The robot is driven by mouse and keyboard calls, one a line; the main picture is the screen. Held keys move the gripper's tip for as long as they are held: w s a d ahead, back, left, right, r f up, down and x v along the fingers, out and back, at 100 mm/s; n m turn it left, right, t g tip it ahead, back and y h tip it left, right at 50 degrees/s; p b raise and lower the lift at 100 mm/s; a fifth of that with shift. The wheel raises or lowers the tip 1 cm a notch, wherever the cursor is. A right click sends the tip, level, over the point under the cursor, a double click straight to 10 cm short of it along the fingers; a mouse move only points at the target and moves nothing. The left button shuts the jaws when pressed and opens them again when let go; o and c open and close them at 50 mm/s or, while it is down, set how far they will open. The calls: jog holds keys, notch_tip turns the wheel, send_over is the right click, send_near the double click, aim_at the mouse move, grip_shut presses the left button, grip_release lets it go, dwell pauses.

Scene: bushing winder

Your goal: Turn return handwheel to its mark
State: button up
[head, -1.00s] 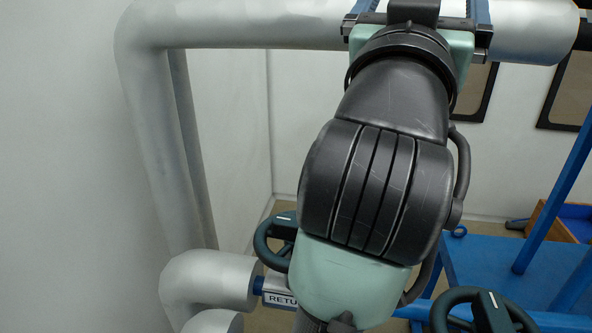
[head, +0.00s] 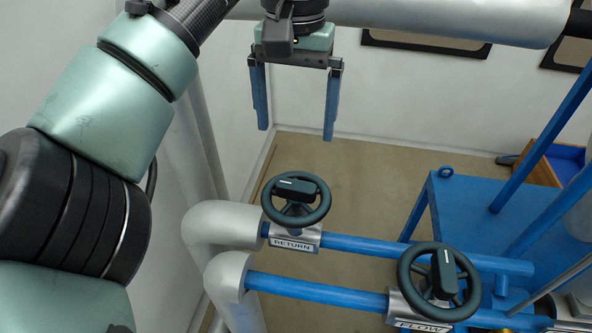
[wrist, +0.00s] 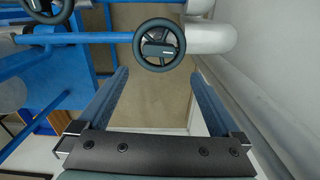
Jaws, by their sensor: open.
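The return handwheel (head: 297,188) is a dark green spoked wheel with a hub bar carrying a short white line. It sits on the upper blue pipe above a RETURN plate (head: 292,245). The hub bar lies roughly crosswise in the head view. A separate mark for it cannot be made out. My gripper (head: 296,133) is open and empty, its blue fingers pointing down above and behind the wheel in the picture, apart from it. In the wrist view the handwheel (wrist: 159,46) shows beyond and between the fingertips (wrist: 159,73).
The flow handwheel (head: 440,273) stands at the lower right, its hub bar roughly upright in the picture. A blue frame (head: 465,215) stands at right. A thick silver pipe (head: 430,22) crosses above. Silver elbows (head: 215,222) and a pale wall are at left. Floor behind the return wheel is clear.

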aim_at(296, 185)
notch_tip(296, 185, down, 13)
jog(key=shift+d+r, duration=0.1)
dwell(0.3)
jog(key=c, duration=1.1)
